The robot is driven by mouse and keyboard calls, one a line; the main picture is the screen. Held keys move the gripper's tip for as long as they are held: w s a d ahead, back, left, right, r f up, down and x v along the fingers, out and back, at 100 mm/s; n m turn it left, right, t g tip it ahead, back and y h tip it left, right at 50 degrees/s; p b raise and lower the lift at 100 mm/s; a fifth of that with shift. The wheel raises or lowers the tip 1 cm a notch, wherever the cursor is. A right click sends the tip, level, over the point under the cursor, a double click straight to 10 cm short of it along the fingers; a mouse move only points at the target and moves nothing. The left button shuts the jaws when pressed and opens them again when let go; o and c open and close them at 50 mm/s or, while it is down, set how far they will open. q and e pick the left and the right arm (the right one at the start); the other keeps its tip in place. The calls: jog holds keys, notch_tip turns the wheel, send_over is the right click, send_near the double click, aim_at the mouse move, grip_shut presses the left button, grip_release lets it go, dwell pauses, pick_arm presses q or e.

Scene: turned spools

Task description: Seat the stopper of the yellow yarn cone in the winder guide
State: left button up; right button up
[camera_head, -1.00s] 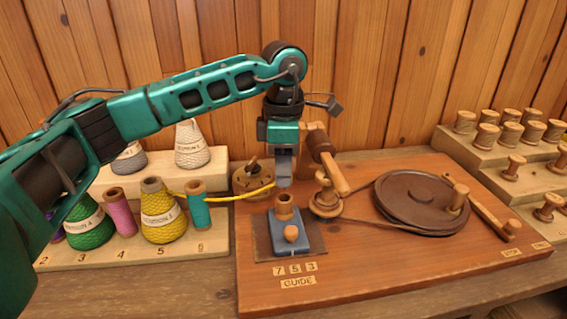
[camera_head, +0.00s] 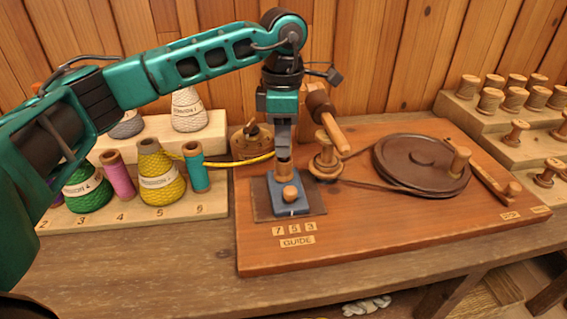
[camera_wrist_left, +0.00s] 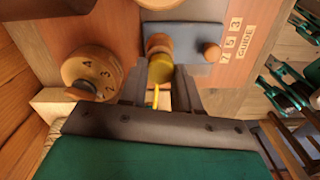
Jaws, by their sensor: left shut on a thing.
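The yellow yarn cone (camera_head: 162,185) stands upright on the numbered board at left. Its yellow strand (camera_head: 225,164) runs right to my left gripper (camera_head: 284,154). In the left wrist view the left gripper (camera_wrist_left: 160,92) is shut on the yellow stopper (camera_wrist_left: 160,69), with the strand trailing from it. The winder guide (camera_head: 291,207) is a blue block with a wooden socket (camera_head: 284,172), directly under the fingertips. In the wrist view the stopper overlaps the socket (camera_wrist_left: 158,44); whether it is inside, I cannot tell. My right gripper is out of view.
A teal spool (camera_head: 196,172) and pink spool (camera_head: 118,175) flank the cone. A wooden dial (camera_head: 250,142) stands left of the guide. A crank arm (camera_head: 328,122) and dark wheel (camera_head: 420,165) are to the right. The winder board's front (camera_head: 400,230) is clear.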

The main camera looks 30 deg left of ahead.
pick_arm(q)
jog(key=shift+f+b, duration=0.3)
jog(key=shift+f, duration=0.35)
jog(key=o, duration=1.1)
jog(key=shift+c, duration=0.2)
jog(key=shift+o, duration=0.5)
jog(key=o, duration=0.3)
jog(key=shift+r, duration=0.1)
